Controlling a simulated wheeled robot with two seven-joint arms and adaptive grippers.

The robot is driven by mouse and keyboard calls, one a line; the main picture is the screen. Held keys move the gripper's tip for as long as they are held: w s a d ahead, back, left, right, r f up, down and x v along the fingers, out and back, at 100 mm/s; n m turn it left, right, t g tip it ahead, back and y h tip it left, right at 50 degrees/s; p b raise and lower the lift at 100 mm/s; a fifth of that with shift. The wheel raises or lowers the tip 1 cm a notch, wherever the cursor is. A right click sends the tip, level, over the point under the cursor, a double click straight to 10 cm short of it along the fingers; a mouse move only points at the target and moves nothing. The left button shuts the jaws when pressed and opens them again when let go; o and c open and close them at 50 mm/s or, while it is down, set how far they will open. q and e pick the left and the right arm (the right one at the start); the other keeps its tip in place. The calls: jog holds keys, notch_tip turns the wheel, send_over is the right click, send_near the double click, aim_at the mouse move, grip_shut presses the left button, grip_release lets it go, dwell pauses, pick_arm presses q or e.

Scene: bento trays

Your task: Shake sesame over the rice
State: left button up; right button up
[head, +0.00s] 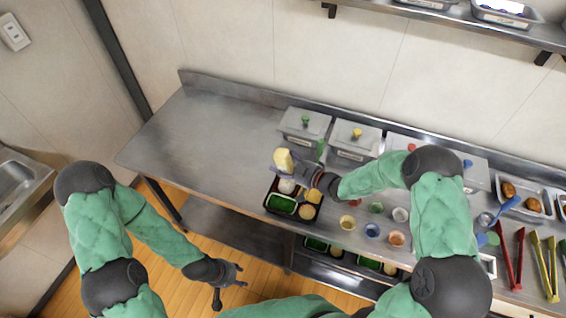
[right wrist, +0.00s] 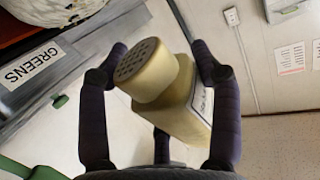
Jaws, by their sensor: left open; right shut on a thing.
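The pale yellow sesame shaker (head: 283,160) is held by my right gripper (head: 302,172), above the black bento tray (head: 267,206) on the steel counter. In the right wrist view the shaker (right wrist: 185,115) sits between the fingers of my right gripper (right wrist: 165,85), its holed grey cap toward the upper left and its label partly hidden. White rice (head: 287,186) shows in the tray, just below the shaker. Whether sesame lies on it is too small to tell. My left gripper (head: 232,285) is open and empty, low in front of the counter.
Lidded steel containers (head: 304,124) line the back of the counter. Several small colored cups (head: 372,230) stand right of the tray. Red tongs (head: 520,258) and yellow tongs (head: 545,268) lie at the far right. The counter's left part (head: 210,130) is clear.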

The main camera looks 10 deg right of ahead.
aim_at(290, 159)
jog(key=shift+r, duration=0.2)
jog(key=shift+r+p, duration=1.2)
jog(key=shift+r, duration=0.55)
jog(key=shift+f, duration=0.1)
jog(key=shift+f, duration=0.1)
notch_tip(290, 159, down, 4)
jog(key=b, duration=0.3)
jog(key=shift+r, duration=0.35)
jog(key=shift+r, duration=0.1)
jog(key=shift+r+p, duration=1.1)
jog(key=shift+r, duration=0.55)
